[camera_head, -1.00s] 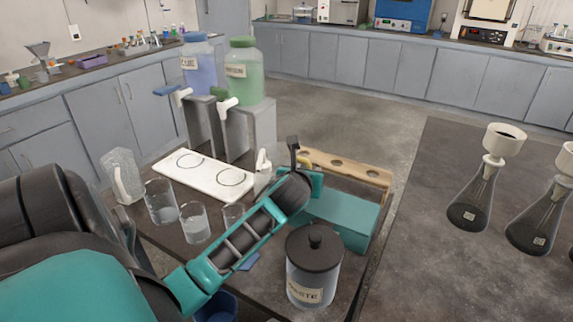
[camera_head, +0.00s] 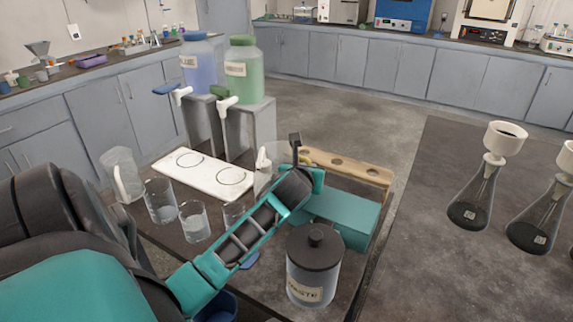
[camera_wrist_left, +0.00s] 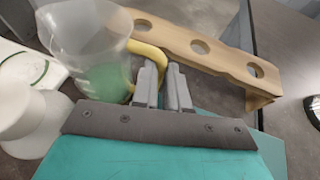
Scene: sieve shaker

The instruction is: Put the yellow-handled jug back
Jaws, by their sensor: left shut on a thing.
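The yellow-handled jug (camera_wrist_left: 85,40) is clear with green liquid low inside, and fills the upper left of the left wrist view, tilted in that picture. My left gripper (camera_wrist_left: 163,82) is shut on its yellow handle (camera_wrist_left: 148,58). In the head view my left gripper (camera_head: 296,150) is over the middle of the table, and the jug (camera_head: 264,180) is partly hidden behind it. The white mat (camera_head: 205,175) with two ring marks lies just left of the jug. My right gripper is not in view.
A wooden rack with holes (camera_head: 345,168) stands behind a teal block (camera_head: 345,215). A waste jar (camera_head: 313,268) is at the front. Beakers (camera_head: 160,200) and another jug (camera_head: 122,175) stand left. Blue (camera_head: 200,62) and green (camera_head: 243,72) dispensers stand behind the mat.

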